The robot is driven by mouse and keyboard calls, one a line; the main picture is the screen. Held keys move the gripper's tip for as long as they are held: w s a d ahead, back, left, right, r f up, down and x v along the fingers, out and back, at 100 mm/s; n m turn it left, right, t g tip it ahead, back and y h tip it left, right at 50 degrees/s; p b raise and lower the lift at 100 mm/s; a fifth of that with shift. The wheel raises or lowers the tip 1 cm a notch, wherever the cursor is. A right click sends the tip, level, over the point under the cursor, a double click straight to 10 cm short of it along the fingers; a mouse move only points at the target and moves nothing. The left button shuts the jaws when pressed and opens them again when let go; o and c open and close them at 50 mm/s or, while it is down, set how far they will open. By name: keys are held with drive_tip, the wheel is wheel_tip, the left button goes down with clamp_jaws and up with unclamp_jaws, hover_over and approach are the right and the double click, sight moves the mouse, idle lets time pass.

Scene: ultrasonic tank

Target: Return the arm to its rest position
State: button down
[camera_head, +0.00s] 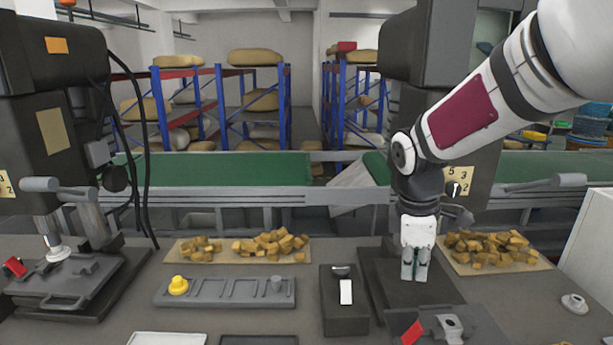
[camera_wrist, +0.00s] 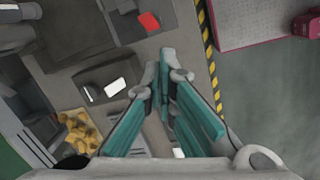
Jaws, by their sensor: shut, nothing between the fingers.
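My arm reaches in from the upper right in the head view and bends down at a dark joint. My gripper (camera_head: 414,264) hangs pointing down above the dark base plate of the right machine (camera_head: 430,292). In the wrist view my gripper (camera_wrist: 167,85) has its teal fingers meeting at the tips. It is shut with nothing visible between the fingers.
A dark box with a white label (camera_head: 346,318) stands left of my gripper. A grey tray (camera_head: 205,292) holds a yellow knob piece (camera_head: 178,285). Brown chunks (camera_head: 272,244) lie on mats. A green conveyor (camera_head: 225,167) runs behind. Another machine (camera_head: 60,285) stands left.

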drive_tip(key=s+r+m+t, duration=0.1)
drive_tip(key=s+r+m, duration=0.2)
drive_tip(key=s, duration=0.4)
drive_tip(key=s+a+r+m+t+y, duration=0.1)
drive_tip(key=s+r+m+t, duration=0.1)
drive_tip(key=s+m, duration=0.4)
drive_tip(key=s+a+r+m+t, duration=0.1)
drive_tip(key=s+r+m, duration=0.3)
drive_tip(key=s, duration=0.3)
drive_tip(key=shift+s+r+m+t+y, duration=0.3)
drive_tip(key=shift+r+m, duration=0.05)
drive_tip(key=shift+m, duration=0.25)
drive_tip(key=shift+a, duration=0.1)
